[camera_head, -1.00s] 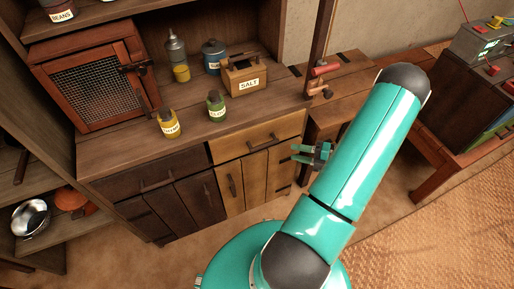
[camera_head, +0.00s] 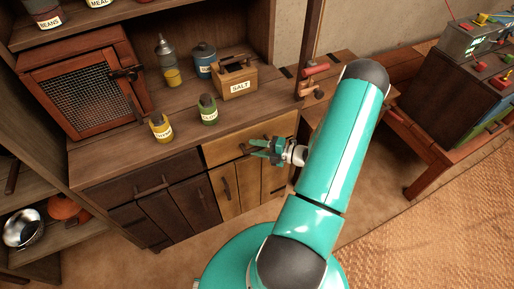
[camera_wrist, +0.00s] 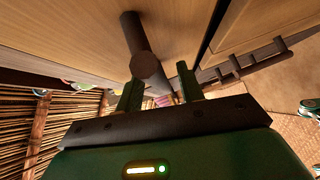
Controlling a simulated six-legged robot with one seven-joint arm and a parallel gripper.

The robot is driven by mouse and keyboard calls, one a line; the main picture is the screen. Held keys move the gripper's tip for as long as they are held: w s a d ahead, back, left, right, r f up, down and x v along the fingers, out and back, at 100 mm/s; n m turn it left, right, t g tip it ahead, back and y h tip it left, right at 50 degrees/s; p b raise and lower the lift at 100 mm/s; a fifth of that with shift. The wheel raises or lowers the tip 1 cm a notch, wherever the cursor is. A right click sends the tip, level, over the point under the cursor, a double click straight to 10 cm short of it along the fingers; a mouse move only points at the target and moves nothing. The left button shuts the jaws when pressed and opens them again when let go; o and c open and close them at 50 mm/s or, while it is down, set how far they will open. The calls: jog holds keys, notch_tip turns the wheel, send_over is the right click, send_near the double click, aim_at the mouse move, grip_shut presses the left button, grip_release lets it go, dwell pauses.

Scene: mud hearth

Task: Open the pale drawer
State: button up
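The pale drawer (camera_head: 222,150) is the light wood front at the upper right of the low cabinet, and it looks closed. In the wrist view its pale front (camera_wrist: 80,35) fills the top, with a dark round bar handle (camera_wrist: 138,38) standing out from it. My gripper (camera_head: 256,147) is in front of the drawer's right part and hides part of the handle. In the wrist view my gripper (camera_wrist: 158,90) has its two green fingers apart, with the handle at the gap between them. I cannot tell whether they touch it.
Below are pale doors (camera_head: 238,188); a dark drawer (camera_head: 150,188) is to the left. The countertop holds a salt box (camera_head: 238,84), a yellow jar (camera_head: 160,130) and a green jar (camera_head: 208,112). Floor in front of the cabinet is clear.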

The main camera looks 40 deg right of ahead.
jog(key=shift+w, duration=0.1)
grip_shut()
jog(key=s+a, duration=0.2)
jog(key=s, duration=0.7)
jog(key=s+a, duration=0.3)
jog(key=s, duration=0.7)
jog(key=shift+a, duration=0.25)
grip_release()
